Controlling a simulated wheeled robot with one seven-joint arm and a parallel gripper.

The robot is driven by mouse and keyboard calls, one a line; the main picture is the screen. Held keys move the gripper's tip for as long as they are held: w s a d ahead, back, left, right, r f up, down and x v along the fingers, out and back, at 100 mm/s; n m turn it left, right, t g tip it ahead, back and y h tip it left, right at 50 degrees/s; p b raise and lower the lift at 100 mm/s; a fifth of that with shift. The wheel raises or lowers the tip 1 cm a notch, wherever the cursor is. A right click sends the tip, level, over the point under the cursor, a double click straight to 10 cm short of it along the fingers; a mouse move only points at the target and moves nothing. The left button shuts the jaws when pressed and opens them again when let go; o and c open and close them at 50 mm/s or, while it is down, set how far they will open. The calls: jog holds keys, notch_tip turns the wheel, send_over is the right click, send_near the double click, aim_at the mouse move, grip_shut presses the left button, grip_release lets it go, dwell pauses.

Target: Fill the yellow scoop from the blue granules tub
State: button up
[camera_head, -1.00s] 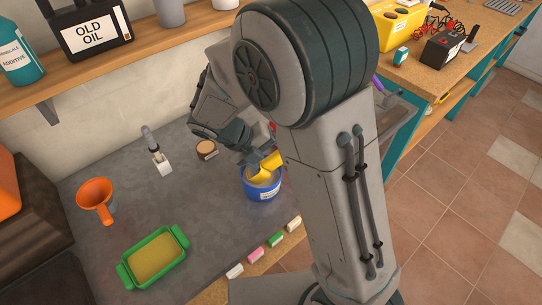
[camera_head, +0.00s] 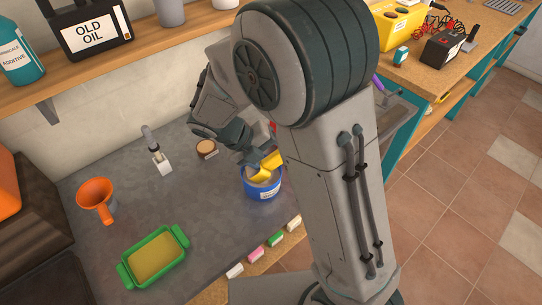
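The blue granules tub (camera_head: 262,187) stands upright on the grey worktop, with a white label on its front and pale granules showing inside. The yellow scoop (camera_head: 265,165) is tilted at the tub's mouth, its lower part over or inside the rim. I cannot tell how deep it sits or whether it holds granules. My gripper (camera_head: 243,146) is just above and behind the tub, at the scoop's upper end. My own arm hides its fingers and the scoop's handle, so I cannot see whether it is shut.
An orange funnel (camera_head: 96,197) and a green tray (camera_head: 153,259) with yellowish contents are at the left. Several small colored blocks line the front edge. The worktop's middle is clear.

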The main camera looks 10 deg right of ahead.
dwell(0.3)
jog(key=shift+w+d+r+y+p, duration=0.1)
jog(key=shift+d+r+y+p, duration=0.1)
jog(key=shift+d+y+p, duration=0.5)
jog(key=shift+w+f+y+p, duration=0.15)
jog(key=shift+y+p, duration=0.25)
jog(key=shift+p, duration=0.25)
jog(key=shift+d, duration=0.1)
jog(key=shift+d+p, duration=0.1)
jog(key=shift+p, duration=0.3)
jog(key=shift+d+r+y+p, duration=0.2)
jog(key=shift+r+y+p, duration=0.35)
jog(key=shift+p, duration=0.25)
jog(key=shift+d+y+p, duration=0.1)
jog(key=shift+y+p, duration=0.15)
jog(key=shift+p, duration=0.25)
jog(key=shift+d+r+y+p, duration=0.45)
jog(key=shift+y+p, duration=0.45)
jog(key=shift+p, duration=1.25)
jog(key=y+p, duration=0.1)
jog(key=p, duration=0.3)
jog(key=shift+d+g+y, duration=0.3)
jog(key=shift+d, duration=0.1)
